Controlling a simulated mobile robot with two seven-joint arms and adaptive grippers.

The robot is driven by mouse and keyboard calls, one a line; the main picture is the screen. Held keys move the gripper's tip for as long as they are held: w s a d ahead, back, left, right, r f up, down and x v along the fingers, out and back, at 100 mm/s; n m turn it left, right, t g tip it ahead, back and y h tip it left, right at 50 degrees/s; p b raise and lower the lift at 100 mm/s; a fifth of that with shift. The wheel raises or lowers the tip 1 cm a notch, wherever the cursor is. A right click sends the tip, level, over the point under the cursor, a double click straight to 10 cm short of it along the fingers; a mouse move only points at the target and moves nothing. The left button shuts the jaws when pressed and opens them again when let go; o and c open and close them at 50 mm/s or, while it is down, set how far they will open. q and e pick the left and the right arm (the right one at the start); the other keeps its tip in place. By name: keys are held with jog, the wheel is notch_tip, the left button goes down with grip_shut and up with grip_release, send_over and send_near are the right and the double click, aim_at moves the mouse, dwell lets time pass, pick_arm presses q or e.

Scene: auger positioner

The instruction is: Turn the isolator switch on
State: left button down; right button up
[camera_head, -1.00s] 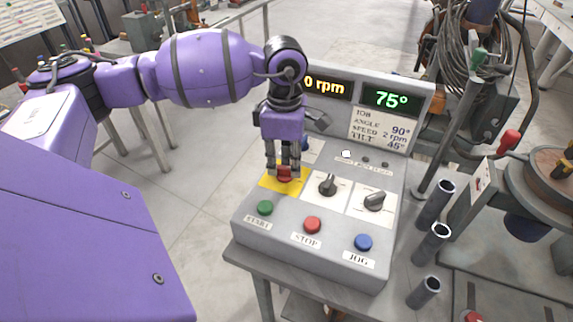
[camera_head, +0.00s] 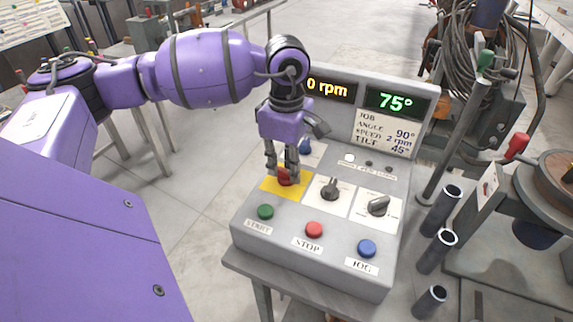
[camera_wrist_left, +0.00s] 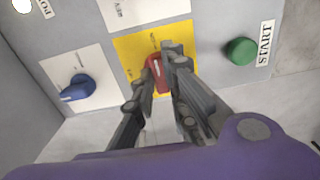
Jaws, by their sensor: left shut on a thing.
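The isolator switch is a red knob (camera_head: 286,176) on a yellow plate (camera_head: 301,190) at the left of the grey control panel. My left gripper (camera_head: 283,180) reaches down over it and is shut on the red knob. In the left wrist view the red knob (camera_wrist_left: 156,74) sits between the two fingers (camera_wrist_left: 155,88), partly hidden by them, on the yellow plate (camera_wrist_left: 127,56). The marks on the plate are too small to read. My right gripper does not show.
The panel also has a green START button (camera_head: 265,212), a red STOP button (camera_head: 314,229), a blue JOG button (camera_head: 366,247) and two dark knobs (camera_head: 330,188). A blue knob (camera_wrist_left: 78,88) is beside the yellow plate. A display (camera_head: 396,101) reads 75°.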

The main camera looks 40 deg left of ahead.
aim_at(286, 171)
pick_arm(q)
jog(key=c, duration=1.8)
grip_release()
jog(key=shift+c, duration=0.2)
jog(key=shift+o, duration=0.4)
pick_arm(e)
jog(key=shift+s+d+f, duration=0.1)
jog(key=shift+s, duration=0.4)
pick_arm(q)
jog(key=shift+r, duration=0.3)
notch_tip(286, 171, up, 11)
jog(key=shift+r, duration=0.2)
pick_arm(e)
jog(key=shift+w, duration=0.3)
